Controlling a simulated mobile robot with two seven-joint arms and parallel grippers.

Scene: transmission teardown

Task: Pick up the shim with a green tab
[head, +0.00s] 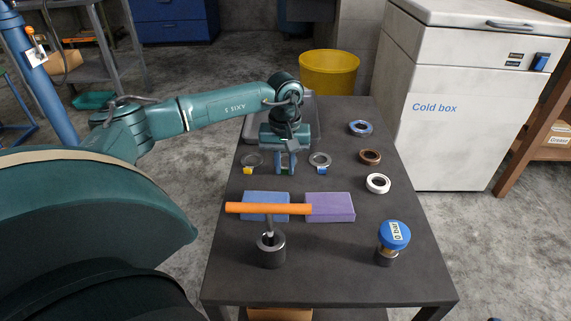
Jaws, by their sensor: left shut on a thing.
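The shim with a green tab (285,172) is mostly hidden by my left gripper; only a bit of green shows between the fingertips. My left gripper (286,171) points down over the dark table and is shut on this shim. I cannot tell whether the shim touches the table. A shim with a yellow tab (252,160) lies to its left, and a shim with a blue tab (320,160) lies to its right. My right gripper is not in view.
Blue (361,128), brown (370,157) and white (378,184) rings lie at right. A blue-capped gauge (394,236) stands front right.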

